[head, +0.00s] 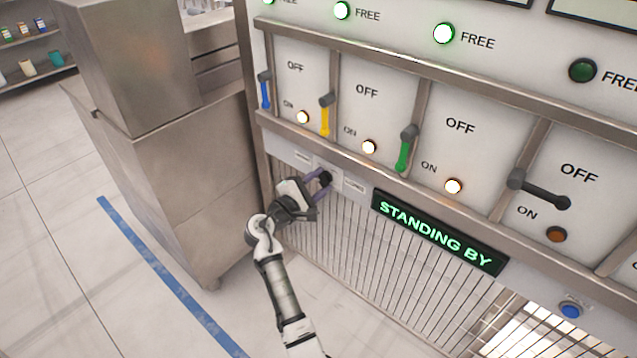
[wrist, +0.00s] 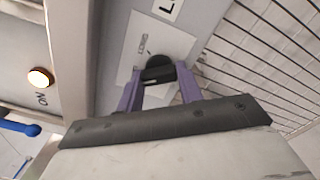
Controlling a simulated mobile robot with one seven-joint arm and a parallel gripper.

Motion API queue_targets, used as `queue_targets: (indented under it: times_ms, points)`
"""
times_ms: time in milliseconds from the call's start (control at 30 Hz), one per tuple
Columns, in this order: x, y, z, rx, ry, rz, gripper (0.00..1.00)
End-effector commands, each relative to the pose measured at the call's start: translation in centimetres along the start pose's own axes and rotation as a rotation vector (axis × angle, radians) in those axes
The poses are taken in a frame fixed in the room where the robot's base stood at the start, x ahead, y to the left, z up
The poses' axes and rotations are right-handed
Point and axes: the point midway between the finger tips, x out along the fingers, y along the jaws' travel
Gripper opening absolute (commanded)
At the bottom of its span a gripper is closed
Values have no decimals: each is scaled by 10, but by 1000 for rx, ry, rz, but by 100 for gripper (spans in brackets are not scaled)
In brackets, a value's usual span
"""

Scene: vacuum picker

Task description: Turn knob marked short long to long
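The knob (head: 326,178) is a small black round knob on a light plate, on the panel strip below the levers. In the wrist view the knob (wrist: 168,72) sits between the two purple fingers of my gripper (wrist: 158,88). The fingers lie on either side of it, but I cannot tell whether they press on it. The plate (wrist: 133,50) carries a small label and a short mark by the knob, too small to read surely. In the head view my gripper (head: 318,186) reaches the knob from the lower left and partly covers it.
Above are several levers: blue (head: 265,92), yellow (head: 325,115), green (head: 405,148) and dark grey (head: 540,190). A green "STANDING BY" display (head: 437,231) is right of the knob, above a wire grille (head: 400,285). A metal cabinet (head: 190,170) stands left. Floor is clear beyond the blue line (head: 165,270).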

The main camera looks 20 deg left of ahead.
Motion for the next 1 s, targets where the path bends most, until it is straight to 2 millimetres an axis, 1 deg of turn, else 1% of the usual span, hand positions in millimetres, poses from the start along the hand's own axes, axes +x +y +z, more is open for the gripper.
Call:
queue_targets:
  times_ms: [33, 133, 167, 367, 567, 767, 1000]
  points:
    - [0, 0, 0, 0, 0, 0, 28]
    - [0, 0, 0, 0, 0, 0, 15]
    - [0, 0, 0, 0, 0, 0, 14]
    - [0, -1, 0, 16, 0, 0, 14]
    - [0, -2, -1, 91, -1, 1, 14]
    - [0, -3, -2, 237, 0, 1, 14]
    - [-1, -3, -3, 464, 0, 1, 14]
